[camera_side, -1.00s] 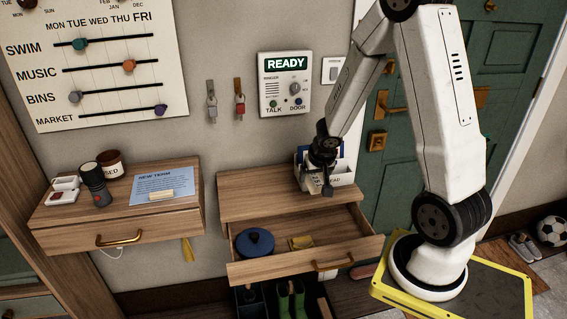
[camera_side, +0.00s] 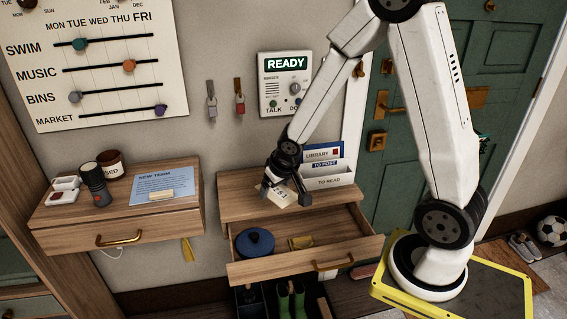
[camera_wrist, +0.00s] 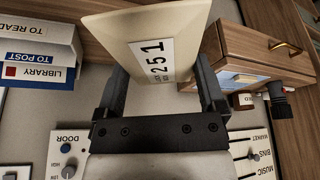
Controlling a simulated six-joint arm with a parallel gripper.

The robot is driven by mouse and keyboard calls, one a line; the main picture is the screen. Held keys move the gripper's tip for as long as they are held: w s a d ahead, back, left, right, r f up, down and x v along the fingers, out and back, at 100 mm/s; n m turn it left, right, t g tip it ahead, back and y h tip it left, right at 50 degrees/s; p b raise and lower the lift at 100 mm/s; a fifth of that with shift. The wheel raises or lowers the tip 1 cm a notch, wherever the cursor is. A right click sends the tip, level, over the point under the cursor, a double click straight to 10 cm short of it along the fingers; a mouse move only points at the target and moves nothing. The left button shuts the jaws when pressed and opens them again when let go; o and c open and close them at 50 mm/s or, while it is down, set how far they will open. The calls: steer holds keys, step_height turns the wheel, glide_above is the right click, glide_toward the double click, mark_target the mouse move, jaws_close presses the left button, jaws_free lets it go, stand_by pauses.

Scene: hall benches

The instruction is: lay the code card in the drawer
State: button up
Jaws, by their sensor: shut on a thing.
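My gripper (camera_side: 286,190) is shut on the code card (camera_side: 279,196), a cream card with a white label. In the wrist view the card (camera_wrist: 150,45) is between the two fingers (camera_wrist: 163,88) and its label reads 251. In the side view the card is tilted, over the top of the right-hand wooden cabinet. The open drawer (camera_side: 345,247) is below and in front of it. A blue round lidded pot (camera_side: 255,242) and a small yellowish item (camera_side: 301,242) lie in the drawer, with bare floor at its right.
A letter rack (camera_side: 327,181) with LIBRARY, TO POST and TO READ labels stands on the cabinet top (camera_side: 236,207), right of my gripper. A second cabinet (camera_side: 120,238) at left has a shut drawer. Keys (camera_side: 239,103) hang on the wall behind.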

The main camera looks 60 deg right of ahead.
steer(key=w+a+n, duration=0.1)
steer(key=a+n, duration=0.1)
steer(key=a, duration=0.2)
steer(key=m+h, duration=0.2)
steer(key=m, duration=0.5)
glide_above(326, 234)
step_height(326, 234, down, 16)
steer(key=shift+s+a+g, duration=0.35)
steer(key=shift+a+g, duration=0.05)
steer(key=shift+f, duration=2.15)
steer(key=shift+f+y, duration=0.3)
steer(key=shift+f, duration=1.5)
